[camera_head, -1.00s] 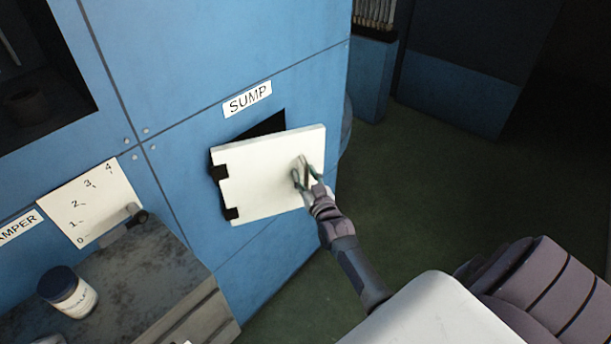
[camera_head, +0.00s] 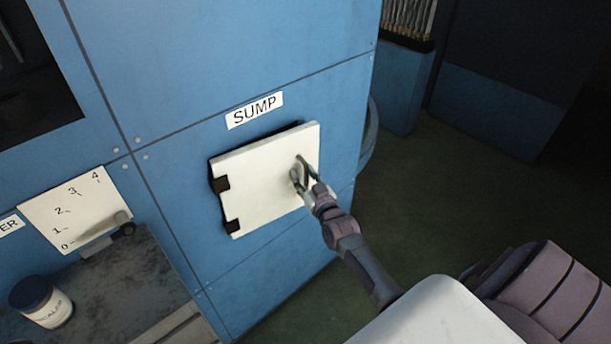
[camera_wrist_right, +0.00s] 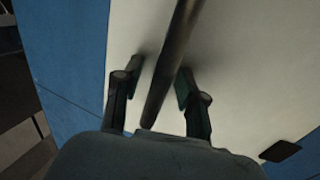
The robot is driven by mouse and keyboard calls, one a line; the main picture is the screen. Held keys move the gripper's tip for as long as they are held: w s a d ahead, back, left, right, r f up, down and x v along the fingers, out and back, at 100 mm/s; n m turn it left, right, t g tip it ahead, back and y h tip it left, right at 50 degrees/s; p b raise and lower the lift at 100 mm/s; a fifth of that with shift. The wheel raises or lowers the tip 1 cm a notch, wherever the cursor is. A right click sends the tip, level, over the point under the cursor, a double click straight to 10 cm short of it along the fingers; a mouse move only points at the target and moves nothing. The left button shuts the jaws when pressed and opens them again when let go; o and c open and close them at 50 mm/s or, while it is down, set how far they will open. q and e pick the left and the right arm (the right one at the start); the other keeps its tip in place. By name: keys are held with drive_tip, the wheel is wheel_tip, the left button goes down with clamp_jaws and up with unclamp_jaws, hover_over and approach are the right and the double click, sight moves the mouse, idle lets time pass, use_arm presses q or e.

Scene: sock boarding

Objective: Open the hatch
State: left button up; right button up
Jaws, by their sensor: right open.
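The hatch (camera_head: 262,185) is a white square door below a SUMP label, with two black hinges on its left side. It stands only slightly out from the blue wall, with a thin dark gap along its top edge. My right gripper (camera_head: 305,176) is at the door's right part, around its handle. In the right wrist view, the open fingers (camera_wrist_right: 157,90) stand on either side of a dark bar-shaped handle (camera_wrist_right: 165,70), with gaps to it. The white door face (camera_wrist_right: 235,70) lies close behind the fingertips. My left gripper is not in view.
The SUMP label (camera_head: 254,110) is above the hatch. At the lower left are a numbered white plate (camera_head: 80,212) with a lever and a jar with a dark lid (camera_head: 42,302) on a grey ledge. Green floor (camera_head: 400,200) to the right is clear.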

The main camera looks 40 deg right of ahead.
drive_tip(key=shift+s+a+p, duration=0.1)
drive_tip(key=shift+s+p, duration=0.45)
drive_tip(key=shift+s, duration=0.15)
drive_tip(key=shift+s+a+p, duration=0.25)
drive_tip(key=shift+s+p, duration=0.3)
drive_tip(key=shift+s, duration=0.45)
drive_tip(key=shift+s+a+p, duration=0.25)
drive_tip(key=shift+s+p, duration=0.3)
drive_tip(key=shift+s, duration=0.45)
drive_tip(key=s+a+p, duration=0.2)
drive_tip(key=s+p, duration=0.2)
drive_tip(key=s, duration=0.6)
drive_tip(key=shift+a, duration=0.2)
